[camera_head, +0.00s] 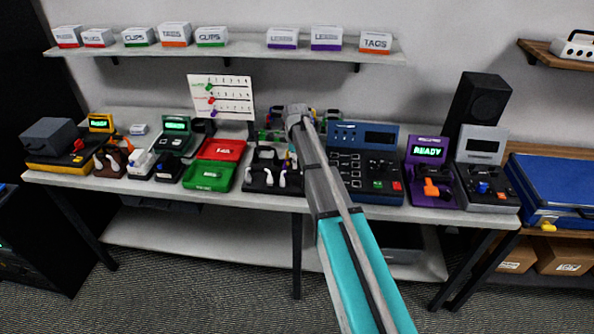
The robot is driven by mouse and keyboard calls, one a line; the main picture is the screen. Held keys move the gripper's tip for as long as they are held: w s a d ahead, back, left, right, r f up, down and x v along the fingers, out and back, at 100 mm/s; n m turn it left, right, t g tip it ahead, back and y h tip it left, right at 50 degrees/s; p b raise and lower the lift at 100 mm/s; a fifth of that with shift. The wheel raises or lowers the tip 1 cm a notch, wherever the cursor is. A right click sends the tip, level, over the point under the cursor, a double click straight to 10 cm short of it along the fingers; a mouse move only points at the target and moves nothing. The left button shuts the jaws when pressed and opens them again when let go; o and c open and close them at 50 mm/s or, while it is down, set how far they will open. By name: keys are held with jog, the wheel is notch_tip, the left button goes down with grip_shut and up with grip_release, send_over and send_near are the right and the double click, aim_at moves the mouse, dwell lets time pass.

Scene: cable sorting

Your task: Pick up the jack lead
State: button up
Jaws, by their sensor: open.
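No lead can be singled out for certain as the jack lead at this size. Small coloured pieces (266,134) show at the back of the bench, left of my wrist, and others are partly hidden by it. My arm reaches from the lower right up over the middle of the bench (330,204). My gripper (291,160) is at its far end, mostly hidden by the arm. What I can see of it is small; it is open, and no lead shows in it. A black holder with white hooks (262,186) stands just left of the arm.
Red (221,149) and green (208,177) trays lie left of the holder. A blue console (360,182) stands close right of my arm. A purple station (427,157) reads READY. A sorting chart (221,96) stands at the back. A shelf (235,49) with labelled boxes hangs above.

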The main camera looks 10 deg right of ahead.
grip_shut()
dwell(0.3)
jog(key=shift+r, duration=0.15)
dwell(0.3)
notch_tip(320, 180, up, 10)
jog(key=p, duration=1)
dwell(0.7)
notch_tip(320, 180, up, 3)
jog(key=p, duration=0.3)
dwell(0.4)
dwell(0.3)
